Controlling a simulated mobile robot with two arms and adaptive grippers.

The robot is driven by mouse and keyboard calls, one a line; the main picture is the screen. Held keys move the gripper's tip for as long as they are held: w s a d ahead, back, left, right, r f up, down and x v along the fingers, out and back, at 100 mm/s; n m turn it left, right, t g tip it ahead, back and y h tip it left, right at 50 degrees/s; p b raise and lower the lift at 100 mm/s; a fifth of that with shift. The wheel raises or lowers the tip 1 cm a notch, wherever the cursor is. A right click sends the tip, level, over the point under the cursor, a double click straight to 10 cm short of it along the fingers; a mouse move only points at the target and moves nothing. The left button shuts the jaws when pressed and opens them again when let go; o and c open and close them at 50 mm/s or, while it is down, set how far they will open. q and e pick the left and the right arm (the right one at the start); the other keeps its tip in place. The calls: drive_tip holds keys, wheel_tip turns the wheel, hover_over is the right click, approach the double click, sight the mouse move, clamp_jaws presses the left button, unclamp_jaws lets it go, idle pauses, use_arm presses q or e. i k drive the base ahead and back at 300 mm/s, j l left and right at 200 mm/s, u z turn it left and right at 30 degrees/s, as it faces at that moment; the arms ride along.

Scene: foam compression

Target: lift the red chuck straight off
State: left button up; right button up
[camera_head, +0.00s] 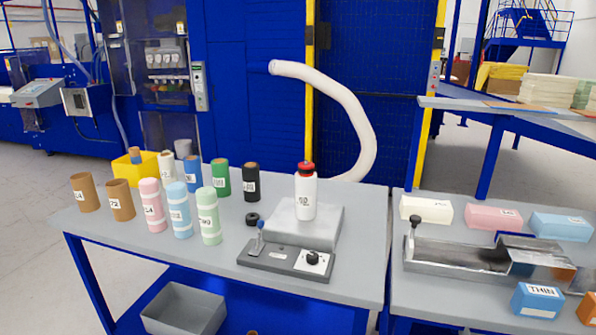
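The cylinder stands upright on a raised grey plate (325,230) on the left table. Whether the chuck reaches down inside the cylinder is hidden. Neither of my grippers is in view, and nothing visible touches the chuck.
In front of the plate is a dark control panel (284,257) with an upright lever and knob. Several labelled rolls, including a black one (252,182), stand to the left. A white hose (350,105) arches behind.

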sight(303, 170)
drive_tip(key=i+j, duration=0.2)
drive_tip(key=i+j+z, duration=0.1)
drive_tip(key=j, duration=0.3)
drive_tip(key=i+j+z, duration=0.1)
drive_tip(key=j, duration=0.25)
drive_tip(key=i+j, duration=0.25)
drive_tip(key=j+z, duration=0.05)
drive_tip(key=j, duration=0.05)
